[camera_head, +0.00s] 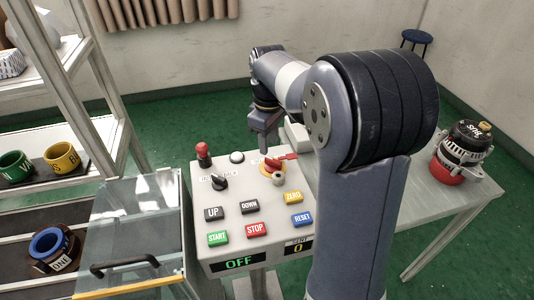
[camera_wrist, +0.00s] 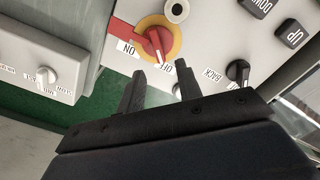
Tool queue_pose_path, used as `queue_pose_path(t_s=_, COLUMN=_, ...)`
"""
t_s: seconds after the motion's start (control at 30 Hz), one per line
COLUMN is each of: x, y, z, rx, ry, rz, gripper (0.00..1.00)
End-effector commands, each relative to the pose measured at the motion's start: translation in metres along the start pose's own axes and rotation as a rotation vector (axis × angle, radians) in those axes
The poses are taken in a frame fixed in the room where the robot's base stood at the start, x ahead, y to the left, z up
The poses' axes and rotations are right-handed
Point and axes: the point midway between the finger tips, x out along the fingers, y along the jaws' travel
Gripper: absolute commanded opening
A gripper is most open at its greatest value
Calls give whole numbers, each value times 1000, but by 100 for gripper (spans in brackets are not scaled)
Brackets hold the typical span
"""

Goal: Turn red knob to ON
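The red knob (camera_wrist: 154,42) sits on a round yellow plate (camera_wrist: 176,38) on the control panel. Its white mark points toward the OFF label (camera_wrist: 167,69); the ON label (camera_wrist: 129,48) lies to the left. In the head view the knob (camera_head: 271,165) is partly hidden near my gripper. My gripper (camera_wrist: 160,82) is open and empty, its two dark fingers just short of the knob, one on each side of the OFF label. In the head view my gripper (camera_head: 265,142) is above the back of the panel. The panel display (camera_head: 241,263) reads OFF.
A black selector (camera_wrist: 238,72) with a BACK label is beside the knob. A red-topped lever (camera_head: 203,153) stands at the panel's back left. Several push buttons cover its front. An alternator (camera_head: 463,150) stands on the right table. A clear guard with a black handle (camera_head: 124,265) is left.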

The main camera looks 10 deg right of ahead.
Motion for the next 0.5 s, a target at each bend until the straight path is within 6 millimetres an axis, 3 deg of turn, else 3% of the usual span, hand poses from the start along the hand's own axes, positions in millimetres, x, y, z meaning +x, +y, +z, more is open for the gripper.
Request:
queue_pose_path(t_s=0.2, x=37, y=0, z=0, rx=1, ry=-2, rz=-2, gripper=34)
queue_pose_path(t_s=0.5, x=52, y=0, z=0, rx=1, ry=0, rz=0, gripper=34)
